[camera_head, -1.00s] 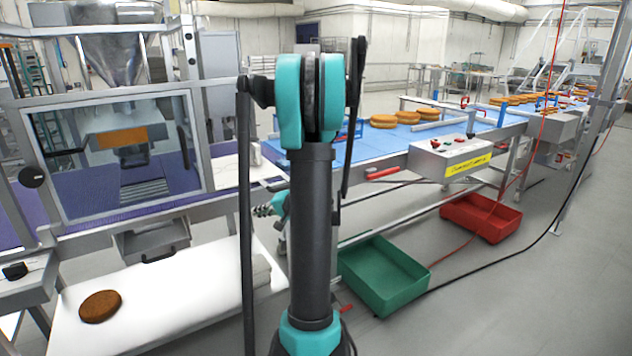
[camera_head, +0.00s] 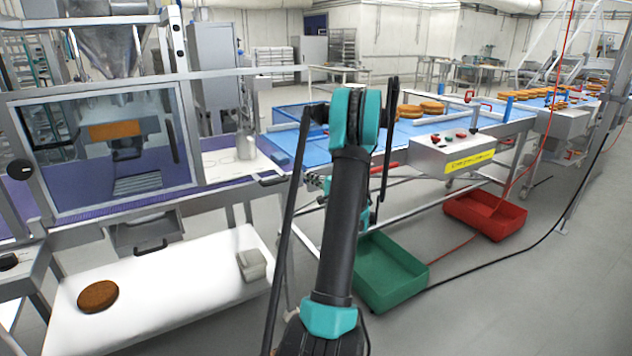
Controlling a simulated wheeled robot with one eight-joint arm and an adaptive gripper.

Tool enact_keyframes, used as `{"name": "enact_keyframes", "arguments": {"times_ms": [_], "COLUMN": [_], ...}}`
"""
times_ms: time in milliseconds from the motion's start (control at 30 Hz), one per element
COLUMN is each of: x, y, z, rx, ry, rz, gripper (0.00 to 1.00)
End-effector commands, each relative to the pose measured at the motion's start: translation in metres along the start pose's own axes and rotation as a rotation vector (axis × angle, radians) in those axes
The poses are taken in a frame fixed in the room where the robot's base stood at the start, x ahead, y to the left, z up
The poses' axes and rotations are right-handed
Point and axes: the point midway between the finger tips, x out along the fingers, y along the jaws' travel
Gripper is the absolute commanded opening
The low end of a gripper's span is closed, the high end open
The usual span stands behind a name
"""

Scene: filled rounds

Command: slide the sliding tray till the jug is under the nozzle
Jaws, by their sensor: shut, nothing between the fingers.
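A pale grey jug (camera_head: 246,146) stands upright towards the right end of a flat white tray (camera_head: 215,166), which seems to be the sliding tray. A dark handle (camera_head: 272,181) shows near its right end. The tray lies right of the filling machine's window; the jug is outside the window. A dark fitting (camera_head: 126,148) behind the window may be the nozzle, but I cannot tell. My gripper (camera_head: 315,183) seems to show small and partly hidden behind my arm, right of the handle and apart from it. It looks shut and empty.
A white table (camera_head: 185,285) in front bears a brown round (camera_head: 98,296) and a grey block (camera_head: 252,265). A blue conveyor (camera_head: 285,142) runs to the right, with a control box (camera_head: 450,153). Green (camera_head: 393,280) and red (camera_head: 485,215) crates stand on the floor.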

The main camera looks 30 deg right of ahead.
Motion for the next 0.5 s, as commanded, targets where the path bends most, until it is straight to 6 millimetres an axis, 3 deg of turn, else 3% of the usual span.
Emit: {"name": "enact_keyframes", "arguments": {"times_ms": [200,500], "x": [0.043,0.049], "y": [0.000,0.000], "z": [0.001,0.035], "rx": [0.000,0.000], "ry": [-0.003,0.000], "rz": [0.000,0.001], "gripper": [0.00,0.00]}}
